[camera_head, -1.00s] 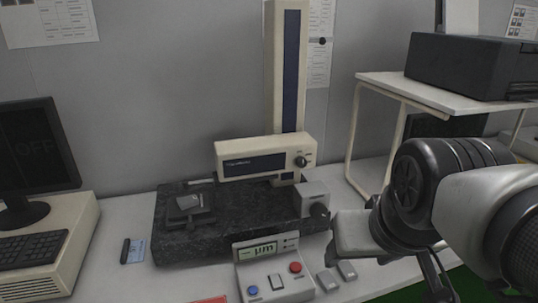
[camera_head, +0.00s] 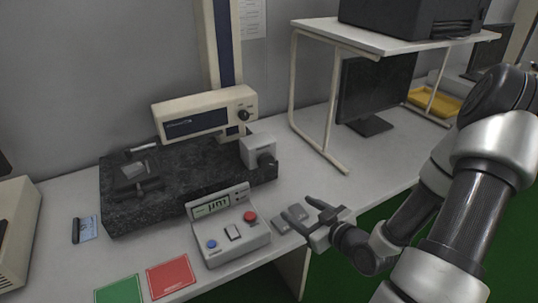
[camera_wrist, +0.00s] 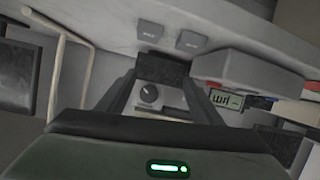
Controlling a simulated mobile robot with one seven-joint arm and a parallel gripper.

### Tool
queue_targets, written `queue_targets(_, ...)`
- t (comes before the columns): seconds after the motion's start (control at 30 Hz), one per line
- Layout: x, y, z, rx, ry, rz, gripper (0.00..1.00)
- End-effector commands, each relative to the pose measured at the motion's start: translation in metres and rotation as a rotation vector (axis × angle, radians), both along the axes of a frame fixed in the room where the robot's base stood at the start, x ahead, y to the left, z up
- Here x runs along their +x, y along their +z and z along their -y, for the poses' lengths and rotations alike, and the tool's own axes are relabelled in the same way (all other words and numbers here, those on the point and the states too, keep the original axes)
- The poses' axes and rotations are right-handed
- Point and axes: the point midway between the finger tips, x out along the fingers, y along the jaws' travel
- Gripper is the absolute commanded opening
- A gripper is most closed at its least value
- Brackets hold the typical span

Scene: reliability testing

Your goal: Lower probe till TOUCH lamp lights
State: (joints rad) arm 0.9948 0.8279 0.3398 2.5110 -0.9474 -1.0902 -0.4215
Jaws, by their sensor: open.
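The measuring head (camera_head: 205,114), a cream box with a dark panel and a black dial, sits on a tall column (camera_head: 222,45) above a dark granite base (camera_head: 125,213). The probe tip is too small to make out. The control box (camera_head: 237,244) has a "µm" display, red and blue buttons and a rocker. Small lamps (camera_head: 238,191) beside the display look dark; their labels are unreadable. My gripper (camera_head: 298,206) is open and empty, right of the control box. Its fingers (camera_wrist: 165,88) frame a dial in the wrist view.
Two small grey pads (camera_head: 281,225) lie on the table by my fingertips. A red card (camera_head: 171,276) and a green card (camera_head: 118,291) lie at the front edge. A white shelf (camera_head: 385,42) carrying a black printer stands at the right.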

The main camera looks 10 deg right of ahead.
Motion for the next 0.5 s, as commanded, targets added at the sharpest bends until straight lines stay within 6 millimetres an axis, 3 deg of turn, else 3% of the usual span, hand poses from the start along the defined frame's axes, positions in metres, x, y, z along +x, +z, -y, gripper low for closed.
queue_targets(0.23,-0.017,0.041,-0.011,0.237,-0.068,0.263,0.6)
queue_targets(0.37,-0.015,0.046,-0.011,0.257,-0.079,0.297,0.6)
queue_targets(0.5,0.0,0.042,-0.016,0.255,-0.075,0.3,0.6)
